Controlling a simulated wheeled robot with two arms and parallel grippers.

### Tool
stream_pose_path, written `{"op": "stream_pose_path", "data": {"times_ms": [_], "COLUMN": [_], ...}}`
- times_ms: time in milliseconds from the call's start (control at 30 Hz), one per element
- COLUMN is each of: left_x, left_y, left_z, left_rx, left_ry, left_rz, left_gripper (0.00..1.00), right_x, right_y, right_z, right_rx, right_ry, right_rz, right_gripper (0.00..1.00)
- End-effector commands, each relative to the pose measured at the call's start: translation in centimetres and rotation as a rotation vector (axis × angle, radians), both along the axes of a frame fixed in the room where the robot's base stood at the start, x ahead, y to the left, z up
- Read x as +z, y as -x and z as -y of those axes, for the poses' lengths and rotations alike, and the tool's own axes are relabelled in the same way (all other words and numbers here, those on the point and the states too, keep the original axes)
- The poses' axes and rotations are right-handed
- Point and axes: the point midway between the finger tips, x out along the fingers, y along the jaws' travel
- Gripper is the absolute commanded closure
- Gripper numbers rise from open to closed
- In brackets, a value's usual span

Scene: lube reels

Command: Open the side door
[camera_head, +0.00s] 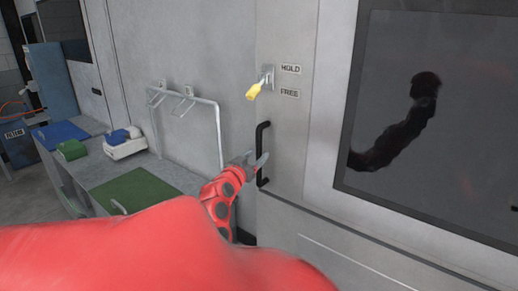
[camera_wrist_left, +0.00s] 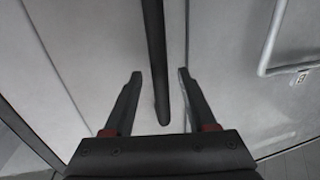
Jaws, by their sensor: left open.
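The side door (camera_head: 284,140) is a grey panel beside a large dark window, and it looks closed. A black vertical bar handle (camera_head: 262,150) is mounted near its left edge. My left gripper (camera_head: 258,160) is at the handle's lower half, its red arm reaching in from below. In the left wrist view, the open fingers of my left gripper (camera_wrist_left: 157,80) stand on either side of the handle (camera_wrist_left: 155,50), with gaps showing on both sides. My right gripper is not in view.
A metal tube rack (camera_head: 218,130) stands out from the wall left of the handle; its tube also shows in the left wrist view (camera_wrist_left: 270,45). The dark window (camera_head: 440,120) is at right.

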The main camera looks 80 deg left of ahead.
Motion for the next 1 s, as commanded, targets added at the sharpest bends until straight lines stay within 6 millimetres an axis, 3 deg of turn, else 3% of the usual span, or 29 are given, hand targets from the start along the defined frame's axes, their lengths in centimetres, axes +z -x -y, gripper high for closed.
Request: {"op": "stream_pose_path", "data": {"times_ms": [200, 567, 867, 1000], "left_x": [0.2, 0.1, 0.1, 0.1], "left_y": [-1.3, -1.6, -1.5, -1.5], "left_z": [-1.8, -2.1, -2.1, -2.1], "left_rx": [-0.001, 0.000, 0.000, 0.000], "left_ry": [-0.001, -0.002, -0.002, -0.001], "left_rz": [0.001, 0.001, 0.001, 0.001], "left_gripper": [0.43, 0.45, 0.99, 1.00], "right_x": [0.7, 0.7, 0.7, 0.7], "right_y": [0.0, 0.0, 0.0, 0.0], "right_z": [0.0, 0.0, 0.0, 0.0], "right_rx": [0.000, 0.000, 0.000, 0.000], "right_ry": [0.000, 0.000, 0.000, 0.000], "right_rz": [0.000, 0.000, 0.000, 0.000], "right_gripper": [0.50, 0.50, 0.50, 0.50]}}
